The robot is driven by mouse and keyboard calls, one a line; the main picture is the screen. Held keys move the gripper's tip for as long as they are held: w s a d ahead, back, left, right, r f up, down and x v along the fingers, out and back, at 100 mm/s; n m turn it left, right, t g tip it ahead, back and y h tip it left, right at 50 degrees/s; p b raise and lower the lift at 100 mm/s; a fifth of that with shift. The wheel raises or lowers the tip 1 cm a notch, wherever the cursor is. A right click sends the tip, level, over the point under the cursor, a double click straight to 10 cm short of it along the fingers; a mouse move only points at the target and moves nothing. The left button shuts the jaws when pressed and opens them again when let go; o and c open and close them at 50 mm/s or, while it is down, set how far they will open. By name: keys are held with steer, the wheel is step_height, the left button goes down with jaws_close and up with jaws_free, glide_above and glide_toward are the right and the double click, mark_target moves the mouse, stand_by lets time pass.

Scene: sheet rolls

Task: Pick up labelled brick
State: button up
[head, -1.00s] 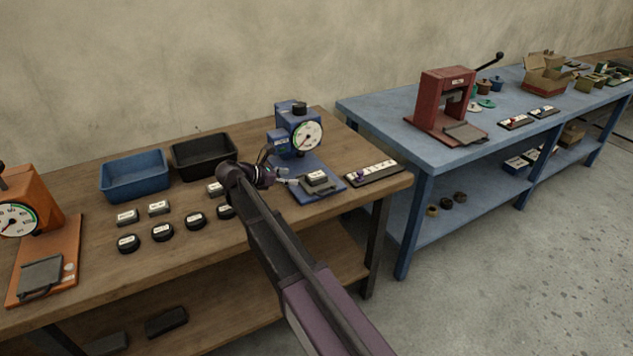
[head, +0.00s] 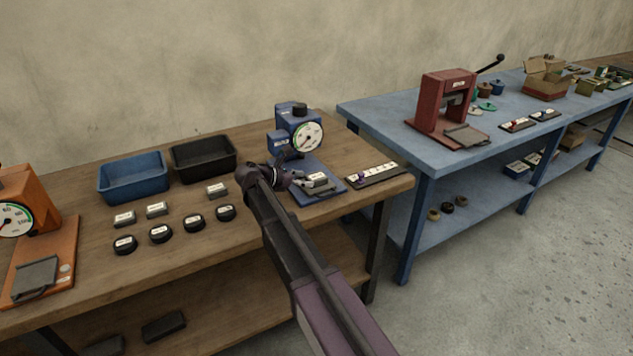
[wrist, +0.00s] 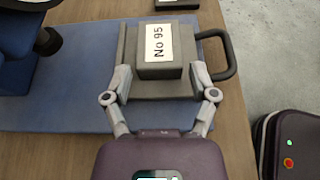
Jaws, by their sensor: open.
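The labelled brick (wrist: 162,48) is a grey block with a white label reading "No 95". It rests on the grey plate (wrist: 184,87) of the blue gauge device. In the head view the brick (head: 317,178) sits in front of the dial. My gripper (wrist: 163,85) is open, its two fingers low on either side of the plate, near the brick's near edge. In the head view my gripper (head: 300,180) reaches the plate from the left, partly hidden by my arm.
The blue gauge device (head: 298,130) stands behind. A strip with labels and a small knob (head: 375,175) lies to the right. Blue (head: 133,178) and black (head: 204,158) bins, several labelled bricks (head: 157,210) and round black weights (head: 193,222) are left. An orange scale (head: 40,250) stands far left.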

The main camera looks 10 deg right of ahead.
mark_target(312, 178)
steer(key=shift+b+x, duration=0.5)
steer(key=shift+x, duration=1.35)
steer(key=c, duration=0.9)
steer(key=shift+c, duration=0.2)
steer(key=shift+r, duration=0.2)
step_height(312, 178, up, 4)
steer(key=p, duration=0.4)
steer(key=shift+f, duration=0.2)
steer(key=s+d, duration=0.2)
steer(key=s, duration=0.5)
steer(key=s+d+r+p, duration=0.1)
steer(key=s, duration=0.7)
steer(key=shift+s+d, duration=0.3)
steer(key=shift+d, duration=0.1)
